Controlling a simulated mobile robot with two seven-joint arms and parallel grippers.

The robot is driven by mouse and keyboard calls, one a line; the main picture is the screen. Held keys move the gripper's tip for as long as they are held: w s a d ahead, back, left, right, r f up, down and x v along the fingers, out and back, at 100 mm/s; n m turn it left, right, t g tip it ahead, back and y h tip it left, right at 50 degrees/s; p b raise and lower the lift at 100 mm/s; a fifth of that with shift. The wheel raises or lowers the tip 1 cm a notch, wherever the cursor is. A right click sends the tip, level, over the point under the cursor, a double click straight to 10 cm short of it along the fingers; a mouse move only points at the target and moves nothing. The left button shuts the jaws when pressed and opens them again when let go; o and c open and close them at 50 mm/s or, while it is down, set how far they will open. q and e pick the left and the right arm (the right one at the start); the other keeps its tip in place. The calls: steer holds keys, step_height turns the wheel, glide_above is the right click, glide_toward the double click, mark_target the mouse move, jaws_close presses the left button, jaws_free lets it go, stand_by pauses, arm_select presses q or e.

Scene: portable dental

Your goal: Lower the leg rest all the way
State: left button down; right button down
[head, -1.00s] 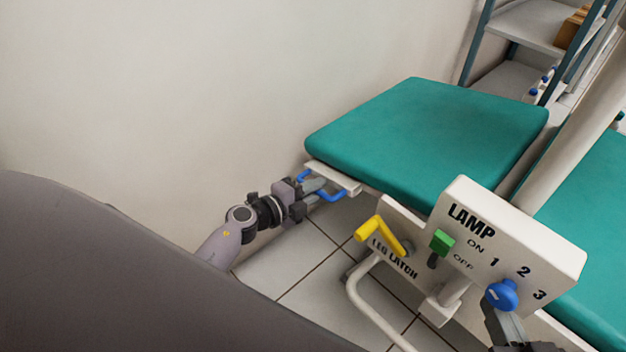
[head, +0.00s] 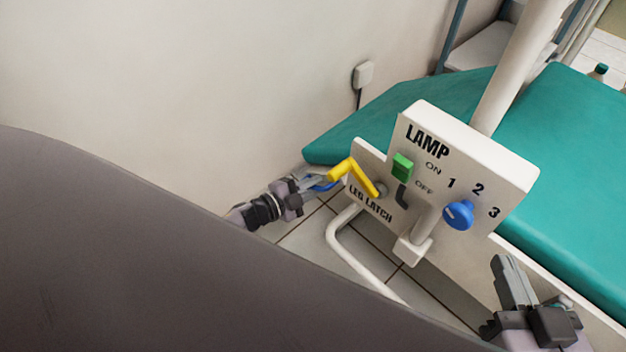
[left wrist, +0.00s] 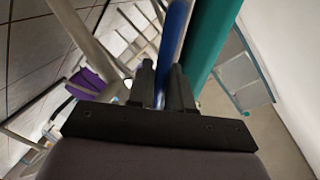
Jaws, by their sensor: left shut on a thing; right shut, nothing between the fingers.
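The teal leg rest pad (head: 400,108) slopes downward, partly hidden behind the white control panel (head: 470,165). My left gripper (head: 318,182) is shut on the leg rest's blue handle (head: 328,187) at its lower left. In the left wrist view, the blue handle (left wrist: 172,45) runs between the fingers (left wrist: 163,85), beside the teal pad edge (left wrist: 208,42).
The panel also carries a green lamp switch (head: 402,165). A white lamp pole (head: 515,70) rises behind it. The teal chair seat (head: 570,150) lies to the right. A wall socket (head: 362,74) is behind the leg rest. A white curved tube (head: 345,245) stands over floor tiles.

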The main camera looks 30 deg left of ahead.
arm_select(q)
steer(key=shift+s+d+f+n, duration=0.1)
steer(key=shift+d+f+n, duration=0.3)
steer(key=shift+d+f, duration=0.25)
arm_select(e)
steer(key=shift+s+d, duration=0.2)
steer(key=shift+d, duration=0.1)
arm_select(q)
steer(key=shift+s+d+f, duration=0.15)
steer(key=shift+f, duration=0.1)
arm_select(e)
steer(key=shift+f, duration=0.1)
arm_select(q)
steer(key=c, duration=1.2)
jaws_free()
steer(key=shift+f, duration=0.1)
